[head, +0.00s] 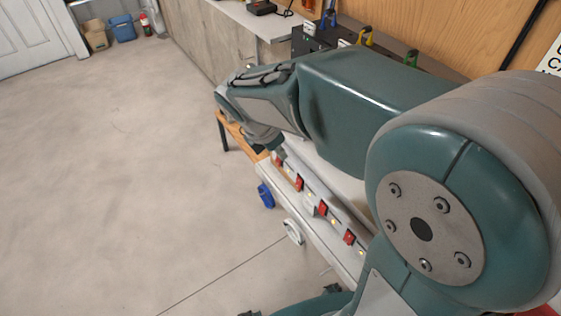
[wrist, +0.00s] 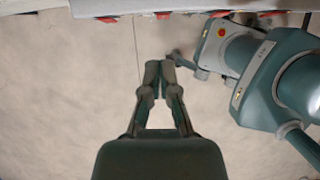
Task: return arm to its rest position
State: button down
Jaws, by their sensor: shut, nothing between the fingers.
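My arm stretches from the lower right toward the upper middle in the head view, over the front of a panel. My gripper (wrist: 160,75) shows in the wrist view with its two fingers together at the tips and nothing between them. It hangs over bare floor, apart from the panel edge at the top of that view. My own teal and grey body shows at the right there. In the head view the fingertips are not clearly visible.
The panel (head: 318,207) carries several red switches and small lights. A white round handle (head: 293,231) and a blue object (head: 265,195) are by its front. A workbench (head: 255,20) stands behind. Cardboard box (head: 96,36), blue bin (head: 123,28) and red extinguisher (head: 145,24) are far left. Floor at left is clear.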

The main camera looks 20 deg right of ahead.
jog(key=s+r+m+t+y, duration=0.2)
jog(key=s+r+m, duration=0.1)
jog(key=s+m, duration=0.4)
jog(key=s+r+m+t+y, duration=0.2)
jog(key=s+m, duration=0.6)
jog(key=m, duration=0.6)
jog(key=shift+d+r+m, duration=0.3)
jog(key=shift+d+r, duration=0.1)
jog(key=shift+r, duration=0.35)
jog(key=shift+w, duration=0.1)
